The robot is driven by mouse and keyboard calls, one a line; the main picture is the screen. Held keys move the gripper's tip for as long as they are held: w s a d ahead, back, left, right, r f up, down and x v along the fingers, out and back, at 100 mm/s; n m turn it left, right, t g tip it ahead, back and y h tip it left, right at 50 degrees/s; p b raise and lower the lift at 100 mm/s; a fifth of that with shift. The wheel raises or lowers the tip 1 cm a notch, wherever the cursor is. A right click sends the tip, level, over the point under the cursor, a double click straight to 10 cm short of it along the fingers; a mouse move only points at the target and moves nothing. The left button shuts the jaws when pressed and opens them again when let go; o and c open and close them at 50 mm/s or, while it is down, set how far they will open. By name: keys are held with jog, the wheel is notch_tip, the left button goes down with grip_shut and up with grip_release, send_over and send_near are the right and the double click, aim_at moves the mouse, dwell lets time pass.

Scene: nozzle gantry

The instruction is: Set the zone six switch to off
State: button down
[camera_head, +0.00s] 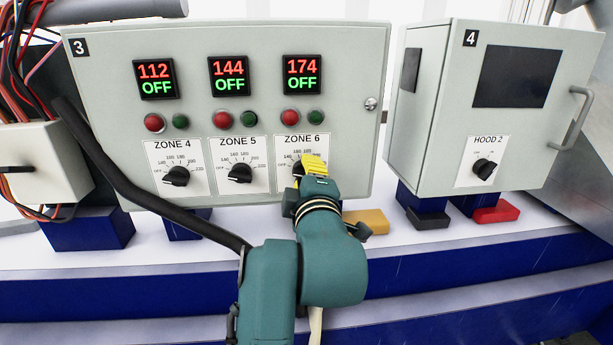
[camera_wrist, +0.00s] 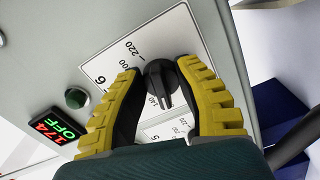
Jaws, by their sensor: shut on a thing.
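The zone six switch is a black rotary knob (camera_wrist: 160,80) on a white dial plate, on the front of grey box 3. In the head view the yellow fingers of my gripper (camera_head: 312,166) cover most of the knob and the right part of its ZONE 6 label (camera_head: 302,145). In the wrist view my gripper (camera_wrist: 158,70) has one yellow finger on each side of the knob and is shut on it. The knob's pointer ridge shows between the fingers. The zone six display (camera_head: 302,75) reads a red 174 over a green OFF.
The zone four knob (camera_head: 176,176) and zone five knob (camera_head: 240,173) sit left of my gripper. Red and green round buttons are above the dials. Box 4 (camera_head: 420,120) with the Hood 2 knob (camera_head: 484,168) stands at the right. A yellow block (camera_head: 368,221) lies below box 3.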

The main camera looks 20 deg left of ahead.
jog(key=shift+f, duration=0.3)
jog(key=c, duration=1)
grip_release()
jog(key=shift+w, duration=0.1)
jog(key=o, duration=0.3)
jog(key=shift+r, duration=0.2)
jog(key=v, duration=1.2)
